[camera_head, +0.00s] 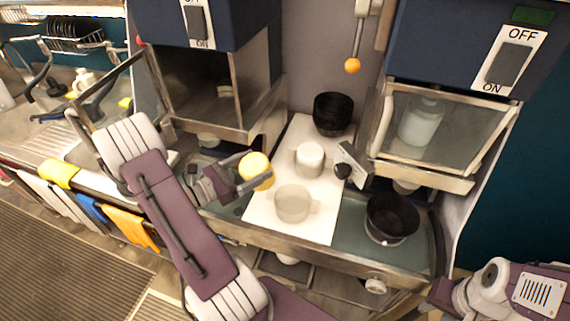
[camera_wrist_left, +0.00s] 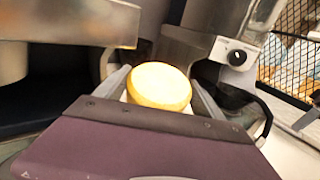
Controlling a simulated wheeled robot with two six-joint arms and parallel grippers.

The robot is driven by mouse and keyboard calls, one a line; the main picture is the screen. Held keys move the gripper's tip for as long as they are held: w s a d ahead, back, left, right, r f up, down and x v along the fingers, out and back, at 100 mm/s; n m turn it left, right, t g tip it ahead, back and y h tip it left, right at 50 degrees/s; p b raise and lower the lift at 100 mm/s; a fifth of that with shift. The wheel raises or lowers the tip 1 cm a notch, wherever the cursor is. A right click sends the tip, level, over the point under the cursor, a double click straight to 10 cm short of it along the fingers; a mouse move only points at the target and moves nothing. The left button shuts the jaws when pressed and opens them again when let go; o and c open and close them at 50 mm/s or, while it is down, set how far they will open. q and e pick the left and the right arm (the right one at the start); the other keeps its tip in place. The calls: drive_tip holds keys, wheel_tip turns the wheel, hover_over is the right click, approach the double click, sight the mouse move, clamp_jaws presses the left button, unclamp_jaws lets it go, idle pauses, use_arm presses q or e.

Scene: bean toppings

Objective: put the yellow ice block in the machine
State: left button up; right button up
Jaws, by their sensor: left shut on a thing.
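The yellow ice block (camera_head: 257,168) is a short round cylinder. My left gripper (camera_head: 253,172) is shut on it and holds it above the left edge of the white board, in front of the left machine (camera_head: 222,25). In the left wrist view the block (camera_wrist_left: 158,84) sits between the two fingers. The left machine has an open, dark compartment. The right machine (camera_head: 450,45) has a clear front panel with a pale bottle-like thing behind it.
The white board (camera_head: 310,228) holds a black bowl (camera_head: 333,112), a white cylinder (camera_head: 309,158) and a pale clear-looking cup (camera_head: 293,202). A black pot (camera_head: 392,216) stands under the right machine. An orange-tipped lever (camera_head: 353,65) hangs between the machines. A sink lies at the left.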

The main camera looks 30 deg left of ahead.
use_arm(q)
drive_tip(key=x, duration=0.2)
drive_tip(key=p+x, duration=0.1)
drive_tip(key=x, duration=0.2)
drive_tip(key=shift+w+d+r, duration=0.2)
drive_tip(key=shift+w+r, duration=0.05)
drive_tip(key=shift+r, duration=0.05)
drive_tip(key=f, duration=0.1)
drive_tip(key=w+f, duration=0.1)
drive_tip(key=f, duration=0.1)
drive_tip(key=f+p, duration=0.1)
drive_tip(key=f, duration=0.1)
drive_tip(key=shift+w+d, duration=0.15)
drive_tip(key=shift+w, duration=0.15)
drive_tip(key=w+f+g+p, duration=0.1)
drive_tip(key=p, duration=0.1)
drive_tip(key=w+d+f+g+y+p, duration=0.1)
drive_tip(key=g+p, duration=0.1)
drive_tip(key=p, duration=0.1)
drive_tip(key=shift+w+d, duration=0.1)
drive_tip(key=shift+w, duration=0.2)
drive_tip(key=shift+f, duration=0.15)
